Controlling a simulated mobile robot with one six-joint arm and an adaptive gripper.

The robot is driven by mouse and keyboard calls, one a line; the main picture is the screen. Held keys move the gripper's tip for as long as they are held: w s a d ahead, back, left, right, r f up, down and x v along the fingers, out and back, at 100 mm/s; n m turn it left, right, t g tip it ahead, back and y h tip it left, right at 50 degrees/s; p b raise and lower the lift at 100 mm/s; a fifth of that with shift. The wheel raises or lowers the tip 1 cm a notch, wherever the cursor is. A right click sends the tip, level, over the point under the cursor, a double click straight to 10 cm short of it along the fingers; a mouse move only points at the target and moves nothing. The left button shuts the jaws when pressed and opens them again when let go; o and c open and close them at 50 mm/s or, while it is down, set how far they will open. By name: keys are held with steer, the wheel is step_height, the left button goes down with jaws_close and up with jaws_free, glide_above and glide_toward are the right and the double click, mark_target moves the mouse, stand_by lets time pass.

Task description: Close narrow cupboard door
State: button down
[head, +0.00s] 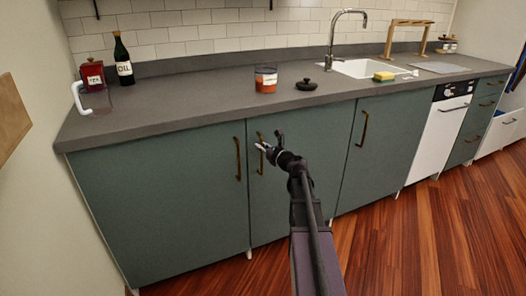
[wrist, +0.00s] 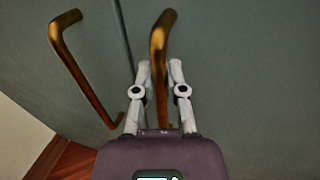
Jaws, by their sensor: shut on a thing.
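The narrow cupboard door (head: 300,190) is a green panel in the middle of the counter front, with a brass bar handle (head: 261,138) near its left edge. In the head view it looks about flush with its neighbours. My gripper (head: 263,147) is at this handle. In the wrist view, the pale fingers of my gripper (wrist: 160,72) stand on either side of the same brass handle (wrist: 162,38) and are shut on it. The fingers and gripper body hide the handle's lower part.
The wider door (head: 160,205) on the left has its own brass handle (head: 238,158), close to my gripper's left. Another green door (head: 385,150) is on the right, then a white dishwasher (head: 441,135). A grey worktop (head: 210,95) overhangs above. The wooden floor (head: 410,245) in front is clear.

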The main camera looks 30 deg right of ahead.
steer(key=shift+w, duration=0.45)
steer(key=c, duration=0.7)
jaws_free()
steer(key=shift+w, duration=0.1)
steer(key=shift+s, duration=0.2)
steer(key=v, duration=1.1)
steer(key=shift+s+d, duration=0.15)
steer(key=shift+s, duration=0.25)
